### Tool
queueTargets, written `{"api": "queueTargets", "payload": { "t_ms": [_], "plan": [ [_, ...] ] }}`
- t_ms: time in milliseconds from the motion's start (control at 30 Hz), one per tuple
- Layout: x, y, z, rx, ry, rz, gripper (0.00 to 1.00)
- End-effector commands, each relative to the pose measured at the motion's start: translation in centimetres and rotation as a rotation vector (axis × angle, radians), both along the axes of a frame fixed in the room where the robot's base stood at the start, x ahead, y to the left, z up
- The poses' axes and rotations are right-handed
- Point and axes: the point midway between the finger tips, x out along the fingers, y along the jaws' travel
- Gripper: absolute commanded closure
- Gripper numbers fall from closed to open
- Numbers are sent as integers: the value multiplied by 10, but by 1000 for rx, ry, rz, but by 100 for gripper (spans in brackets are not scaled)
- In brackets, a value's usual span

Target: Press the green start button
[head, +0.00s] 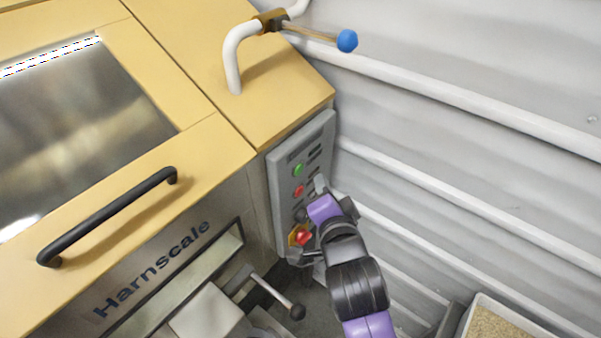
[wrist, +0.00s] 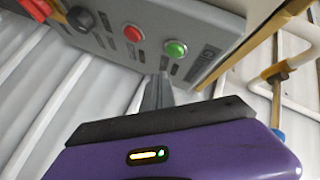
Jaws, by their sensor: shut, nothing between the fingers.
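The green start button (head: 298,170) is near the top of the grey control panel (head: 318,148) on the side of the yellow machine. In the wrist view the green button (wrist: 175,48) sits on the panel, with a red button (wrist: 133,34) to its left. The red button (head: 299,191) is below the green one in the head view. My gripper (head: 320,184) is shut and empty, just right of and below the green button. In the wrist view its fingertips (wrist: 163,78) point toward the panel, a little below the green button. I see no contact with it.
A red emergency knob (head: 303,237) on yellow and a dark knob (wrist: 80,18) are lower on the panel. A ball-ended lever (head: 297,311) sticks out below. A blue-tipped valve handle (head: 347,41) is above. A ribbed white wall (head: 450,130) is close on the right.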

Motion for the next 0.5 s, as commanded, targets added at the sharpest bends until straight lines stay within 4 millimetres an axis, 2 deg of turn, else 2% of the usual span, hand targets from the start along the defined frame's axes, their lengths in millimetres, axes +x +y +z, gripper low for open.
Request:
{"api": "queueTargets", "payload": {
  "t_ms": [200, 500],
  "plan": [
    [10, 15, -1, 0, 0, 0, 100],
    [12, 19, 0, 1, 1, -1, 100]
  ]
}}
